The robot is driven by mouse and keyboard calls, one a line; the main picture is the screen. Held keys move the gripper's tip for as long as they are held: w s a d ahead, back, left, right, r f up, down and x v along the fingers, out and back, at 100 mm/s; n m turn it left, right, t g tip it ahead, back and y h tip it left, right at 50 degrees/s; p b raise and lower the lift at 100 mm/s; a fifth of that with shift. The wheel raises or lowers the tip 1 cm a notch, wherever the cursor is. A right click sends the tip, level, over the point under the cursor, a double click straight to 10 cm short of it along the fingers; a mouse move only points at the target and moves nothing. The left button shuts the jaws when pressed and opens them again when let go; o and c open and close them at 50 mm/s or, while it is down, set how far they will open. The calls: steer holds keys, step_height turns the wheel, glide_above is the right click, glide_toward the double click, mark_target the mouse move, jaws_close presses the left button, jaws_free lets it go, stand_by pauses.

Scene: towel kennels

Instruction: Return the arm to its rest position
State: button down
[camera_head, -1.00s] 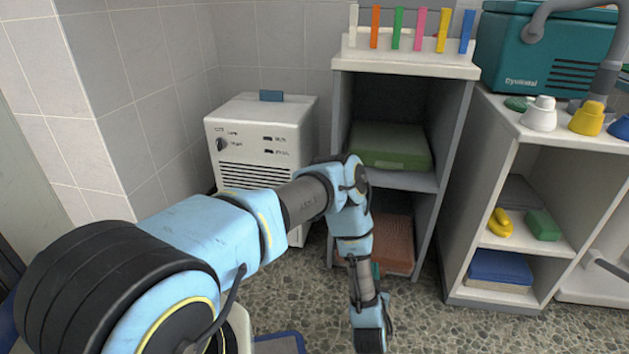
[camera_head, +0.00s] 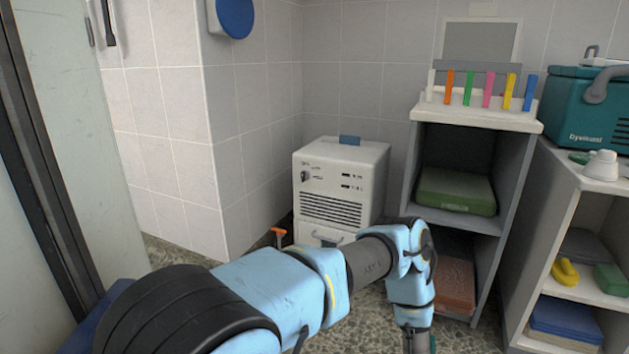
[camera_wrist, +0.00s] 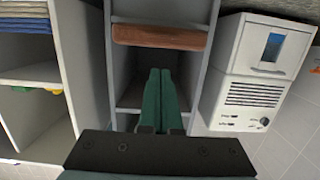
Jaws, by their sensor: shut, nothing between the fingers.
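My arm (camera_head: 265,285) reaches forward from the lower left in the head view, then bends down at its elbow (camera_head: 408,245). Its lower end runs out of the bottom edge of that view. In the wrist view, which looks upside down, my gripper (camera_wrist: 160,72) shows two green fingers pressed together with nothing between them. The fingers appear in front of the grey two-level kennel unit (camera_wrist: 208,60) and point towards it. I cannot tell the exact gap to it.
The kennel unit holds a green folded towel (camera_head: 456,190) above and a reddish-brown one (camera_head: 455,285) below. A white machine (camera_head: 335,185) stands left of it. A white shelf unit (camera_head: 535,235) stands at right. Speckled floor shows between.

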steer(key=w+r+g, duration=0.4)
steer(key=w+r, duration=0.7)
steer(key=w+a+r+g+y+p, duration=0.1)
steer(key=w+a+r+g+y, duration=0.15)
steer(key=a+r, duration=0.8)
steer(key=s+a+r+n+g+y, duration=0.1)
steer(key=s+a+r, duration=0.1)
steer(key=a+r, duration=0.4)
steer(key=s+a+r+g+y, duration=0.1)
steer(key=s+a+r+g, duration=0.15)
steer(key=a, duration=0.65)
steer(key=s+a+r+n+g+y+p, duration=0.1)
steer(key=s+a+r, duration=0.3)
steer(key=s+a, duration=0.25)
steer(key=s+a+r+n+g+y, duration=0.1)
steer(key=s+a+r+n+g, duration=0.1)
steer(key=s+a+r, duration=0.4)
step_height(320, 180, up, 36)
steer(key=s+p, duration=0.1)
steer(key=p, duration=3.7)
steer(key=shift+s+d, duration=0.2)
steer(key=shift+d, duration=0.2)
steer(key=c, duration=1.6)
jaws_free()
